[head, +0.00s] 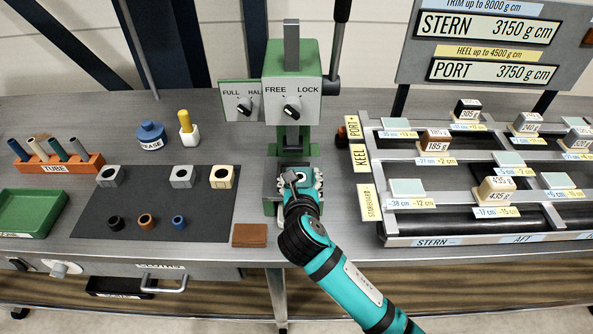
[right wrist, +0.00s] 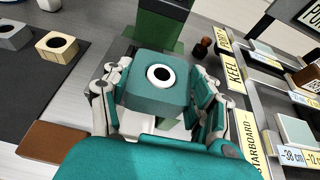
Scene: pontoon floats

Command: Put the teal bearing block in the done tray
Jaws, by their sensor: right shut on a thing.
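The teal bearing block (right wrist: 150,98) has a white ring around a dark hole in its top. My right gripper (right wrist: 165,92) is shut on it, with fingers on both sides. In the head view my right gripper (head: 301,184) is at the foot of the green press (head: 291,90), and the block is mostly hidden behind it. I cannot tell whether the block touches the press bed. A green tray (head: 12,222) sits at the far left of the bench; its label is too small to read. My left gripper is not in view.
A dark mat (head: 150,200) holds several blocks and rings. An orange tube rack (head: 72,165), a grease pot (head: 150,133) and a yellow-topped bottle (head: 187,124) stand nearby. A brown pad (head: 250,235) lies left of my gripper. The weighted pontoon rack (head: 450,238) fills the right.

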